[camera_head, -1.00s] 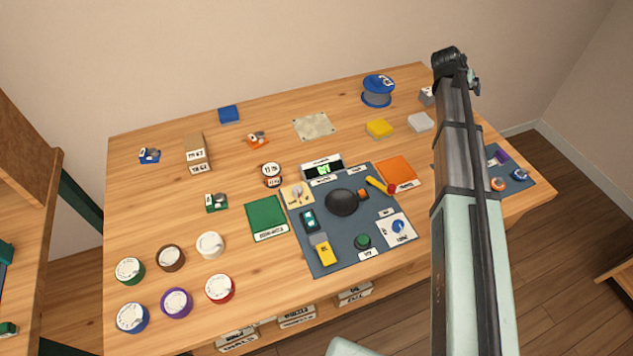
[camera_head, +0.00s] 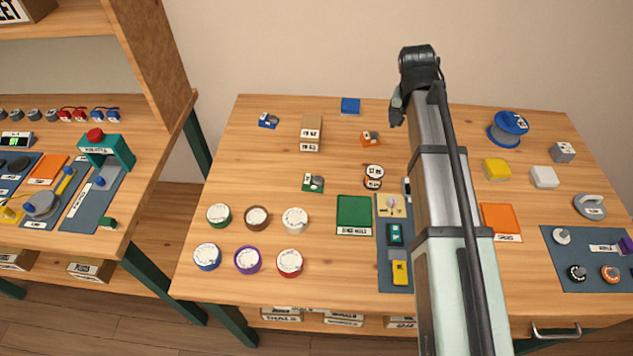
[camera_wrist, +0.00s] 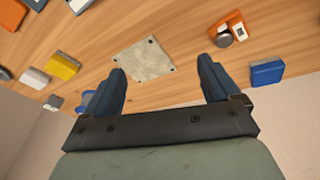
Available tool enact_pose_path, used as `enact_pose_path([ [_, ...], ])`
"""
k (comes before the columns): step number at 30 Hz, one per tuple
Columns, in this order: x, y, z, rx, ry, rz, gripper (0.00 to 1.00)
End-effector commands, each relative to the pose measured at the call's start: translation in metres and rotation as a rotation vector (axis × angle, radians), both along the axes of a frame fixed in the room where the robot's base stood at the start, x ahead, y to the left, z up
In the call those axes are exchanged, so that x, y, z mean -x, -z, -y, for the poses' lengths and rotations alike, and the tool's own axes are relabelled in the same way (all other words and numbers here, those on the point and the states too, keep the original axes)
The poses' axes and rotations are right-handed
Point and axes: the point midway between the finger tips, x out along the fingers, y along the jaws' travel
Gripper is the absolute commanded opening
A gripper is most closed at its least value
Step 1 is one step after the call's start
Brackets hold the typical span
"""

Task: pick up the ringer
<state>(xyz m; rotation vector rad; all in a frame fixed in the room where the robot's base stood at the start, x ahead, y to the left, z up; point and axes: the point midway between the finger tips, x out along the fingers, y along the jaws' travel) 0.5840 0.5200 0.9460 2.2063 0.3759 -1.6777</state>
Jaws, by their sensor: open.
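Several small coloured blocks with grey round parts look like ringers. A blue one (camera_head: 268,120) is at the back left of the table, an orange one (camera_head: 369,139) is near the back middle, and a green one (camera_head: 313,183) is nearer the front. Which one is meant cannot be told. My gripper (camera_head: 396,106) is above the table's back part, right of the orange one. In the wrist view my gripper (camera_wrist: 163,70) is open and empty, and the orange one (camera_wrist: 228,29) lies beyond the right finger. A pale metal plate (camera_wrist: 143,62) lies between the fingers' directions, below them.
A blue block (camera_head: 350,106), a cardboard box (camera_head: 311,133), a yellow block (camera_head: 497,170) and a blue spool (camera_head: 508,127) stand around. Several round dials, including a red one (camera_head: 289,263), sit at the front left. My arm hides part of the grey mat (camera_head: 396,272).

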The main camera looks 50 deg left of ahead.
Motion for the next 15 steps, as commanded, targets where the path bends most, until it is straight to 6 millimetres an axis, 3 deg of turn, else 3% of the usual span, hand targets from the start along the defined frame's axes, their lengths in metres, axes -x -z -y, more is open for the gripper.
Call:
enact_pose_path([
  [1, 0.026, -0.002, -0.015, -0.001, -0.028, -0.024, 0.89],
  [9, 0.151, -0.015, -0.068, 0.011, -0.163, -0.163, 0.89],
  [15, 0.218, -0.023, -0.086, 0.029, -0.237, -0.235, 0.89],
])
